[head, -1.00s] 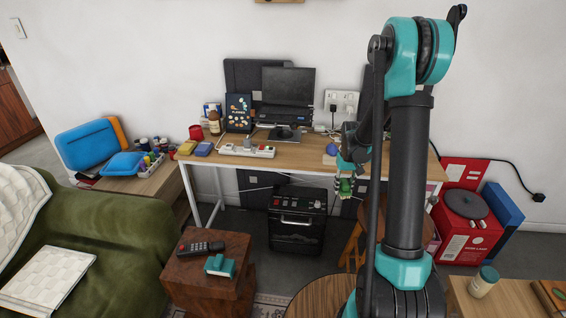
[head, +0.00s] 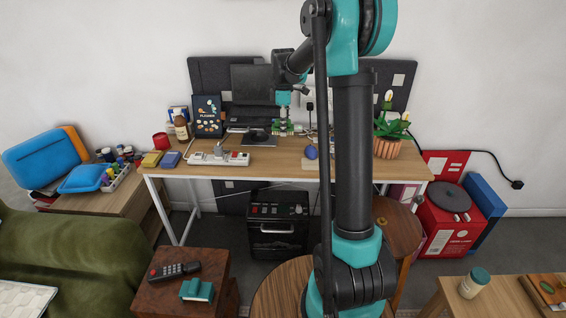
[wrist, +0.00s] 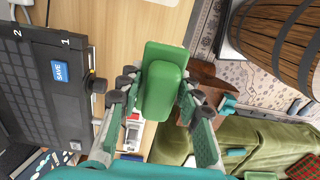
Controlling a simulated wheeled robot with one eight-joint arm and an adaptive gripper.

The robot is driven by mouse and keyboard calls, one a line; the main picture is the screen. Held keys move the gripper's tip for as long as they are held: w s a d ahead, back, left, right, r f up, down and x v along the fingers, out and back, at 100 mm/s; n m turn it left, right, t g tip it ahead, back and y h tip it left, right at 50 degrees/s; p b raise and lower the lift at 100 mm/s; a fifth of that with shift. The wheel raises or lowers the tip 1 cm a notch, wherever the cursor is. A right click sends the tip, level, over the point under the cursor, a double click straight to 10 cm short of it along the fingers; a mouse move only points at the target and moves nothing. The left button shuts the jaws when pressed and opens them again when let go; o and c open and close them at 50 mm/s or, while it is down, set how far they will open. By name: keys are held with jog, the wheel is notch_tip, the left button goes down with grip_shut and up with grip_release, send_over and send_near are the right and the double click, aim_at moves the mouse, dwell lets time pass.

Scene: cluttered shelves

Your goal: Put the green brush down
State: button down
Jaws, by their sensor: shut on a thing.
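The green brush (wrist: 165,88) is held between the fingers of my gripper (wrist: 156,92) in the wrist view. In the head view my gripper (head: 283,120) hangs down over the back part of the wooden desk (head: 285,160), with the green of the brush (head: 281,130) small beneath it. The fingers are shut on the brush from both sides. Whether the brush touches the desk cannot be told. In the wrist view the desk top (wrist: 130,25) shows beyond the brush.
A dark monitor (head: 252,84) stands close behind and left of my gripper. A white power strip (head: 218,158), a blue object (head: 311,152) and a potted plant (head: 388,135) are on the desk. Bare desk shows at the front. A stool (head: 397,225) stands before it.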

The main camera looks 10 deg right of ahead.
aim_at(284, 167)
notch_tip(284, 167, down, 16)
jog(key=shift+f, duration=0.2)
jog(key=shift+f, duration=0.1)
dwell(0.3)
jog(key=c, duration=1)
grip_release()
jog(key=shift+c, duration=0.2)
notch_tip(284, 167, up, 12)
jog(key=f, duration=0.1)
jog(key=s+d+f+m+t, duration=0.2)
jog(key=s+m, duration=0.6)
jog(key=s, duration=0.8)
jog(key=s+d+f+m+t, duration=0.2)
jog(key=s+m, duration=0.5)
jog(key=s, duration=1)
jog(key=shift+f+m, duration=0.3)
jog(key=shift+m, duration=0.1)
